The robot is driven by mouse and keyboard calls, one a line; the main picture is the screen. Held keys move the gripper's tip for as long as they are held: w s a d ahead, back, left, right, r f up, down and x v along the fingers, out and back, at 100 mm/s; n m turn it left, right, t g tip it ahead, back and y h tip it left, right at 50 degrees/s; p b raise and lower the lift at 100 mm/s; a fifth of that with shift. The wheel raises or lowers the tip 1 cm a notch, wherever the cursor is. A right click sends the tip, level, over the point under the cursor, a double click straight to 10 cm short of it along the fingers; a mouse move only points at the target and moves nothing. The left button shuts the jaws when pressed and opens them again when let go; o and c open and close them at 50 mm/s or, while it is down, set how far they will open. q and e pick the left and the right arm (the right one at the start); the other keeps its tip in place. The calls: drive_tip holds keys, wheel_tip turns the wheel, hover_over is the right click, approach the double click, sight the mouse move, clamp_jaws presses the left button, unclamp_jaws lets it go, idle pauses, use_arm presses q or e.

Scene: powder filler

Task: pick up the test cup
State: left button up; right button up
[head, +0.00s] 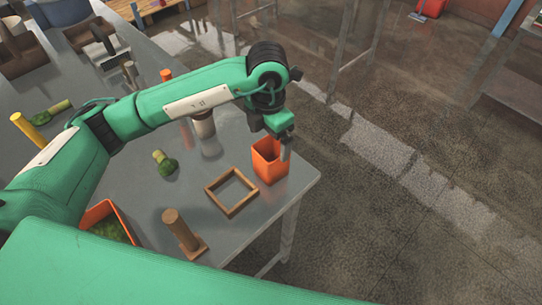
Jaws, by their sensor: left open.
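An orange, open-topped square cup (265,168), which looks like the test cup, stands upright near the right corner of the grey table. My left gripper (285,152) points down at the cup's right rim. Its fingertips overlap the rim in the picture, and I cannot tell whether they touch the cup. The gripper is open, and its far finger is hard to make out. My right gripper is not in view.
A square wooden frame (232,210) lies left of the cup. A wooden post (180,230), an orange box of green material (109,222), a green-handled tool (165,163) and a yellow cylinder (30,132) are further left. The table edge runs close beside the cup.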

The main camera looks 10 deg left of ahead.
sight(269, 144)
use_arm(q)
drive_tip(key=f+p, duration=0.1)
drive_tip(key=f, duration=0.1)
drive_tip(key=f+p, duration=0.1)
drive_tip(key=f, duration=0.3)
drive_tip(key=shift+w+d+f+p, duration=0.15)
drive_tip(key=shift+d+f+p, duration=0.15)
drive_tip(key=shift+p, duration=0.1)
drive_tip(key=shift+f, duration=0.4)
drive_tip(key=c, duration=1.1)
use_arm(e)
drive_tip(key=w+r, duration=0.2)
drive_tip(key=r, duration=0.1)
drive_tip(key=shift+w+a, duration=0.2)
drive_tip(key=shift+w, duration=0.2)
